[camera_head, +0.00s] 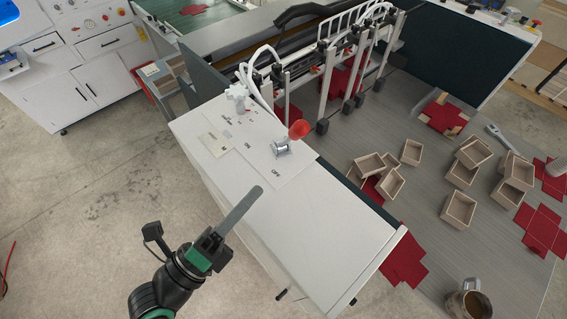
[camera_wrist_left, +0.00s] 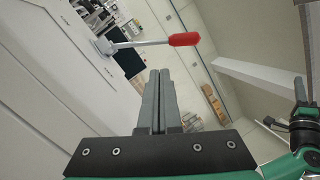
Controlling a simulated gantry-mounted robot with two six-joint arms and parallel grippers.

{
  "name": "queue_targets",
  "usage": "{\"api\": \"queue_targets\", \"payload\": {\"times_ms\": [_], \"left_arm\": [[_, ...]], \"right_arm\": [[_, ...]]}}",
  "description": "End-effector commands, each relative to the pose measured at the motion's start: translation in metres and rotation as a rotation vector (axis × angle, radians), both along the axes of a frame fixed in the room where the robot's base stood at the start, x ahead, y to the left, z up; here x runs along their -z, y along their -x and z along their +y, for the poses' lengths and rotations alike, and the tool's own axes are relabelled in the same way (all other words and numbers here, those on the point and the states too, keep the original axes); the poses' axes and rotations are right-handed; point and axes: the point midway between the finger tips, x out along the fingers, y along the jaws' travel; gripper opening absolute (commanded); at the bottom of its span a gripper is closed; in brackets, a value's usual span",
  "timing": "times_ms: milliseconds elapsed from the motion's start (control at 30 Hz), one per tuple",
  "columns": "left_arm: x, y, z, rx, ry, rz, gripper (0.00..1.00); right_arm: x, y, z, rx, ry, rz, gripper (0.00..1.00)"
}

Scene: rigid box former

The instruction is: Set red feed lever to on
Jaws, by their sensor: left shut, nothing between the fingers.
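The red feed lever (camera_head: 299,130) stands on the white top panel of the machine, with a metal base (camera_head: 282,148) beside printed ON and OFF labels. Its red knob is tilted toward the upper right, away from the OFF label. In the left wrist view the lever's red grip (camera_wrist_left: 185,39) and metal rod lie beyond and above the fingertips. My left gripper (camera_head: 257,191) is shut and empty. It is over the near side of the white panel, below and left of the lever, apart from it.
A white star-shaped knob (camera_head: 237,92) and white hoses stand behind the lever. Several small open boxes (camera_head: 392,182) and red sheets (camera_head: 543,225) lie on the grey table at right, with a mug (camera_head: 468,302) near its front. The panel's near part is clear.

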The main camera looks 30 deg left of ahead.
Motion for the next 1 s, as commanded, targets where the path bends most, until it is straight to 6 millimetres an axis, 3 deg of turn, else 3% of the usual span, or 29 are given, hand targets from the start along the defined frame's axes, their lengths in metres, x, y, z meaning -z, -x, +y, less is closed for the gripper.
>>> {"api": "queue_targets", "payload": {"times_ms": [200,333,600,1000], "left_arm": [[-0.007,-0.024,-0.006,0.002,-0.001,-0.007,0.00],[-0.019,-0.049,-0.011,0.002,0.000,-0.001,0.00],[-0.026,-0.088,-0.018,0.001,0.001,-0.001,0.00],[-0.025,-0.094,-0.019,-0.001,0.001,0.000,0.00]], "right_arm": [[0.008,0.000,0.000,0.000,0.000,0.001,0.00],[-0.011,0.000,0.000,0.000,0.000,0.001,0.00],[-0.023,0.000,0.000,0.000,0.000,0.001,0.00],[-0.023,0.000,0.000,0.000,0.000,0.001,0.00]]}}
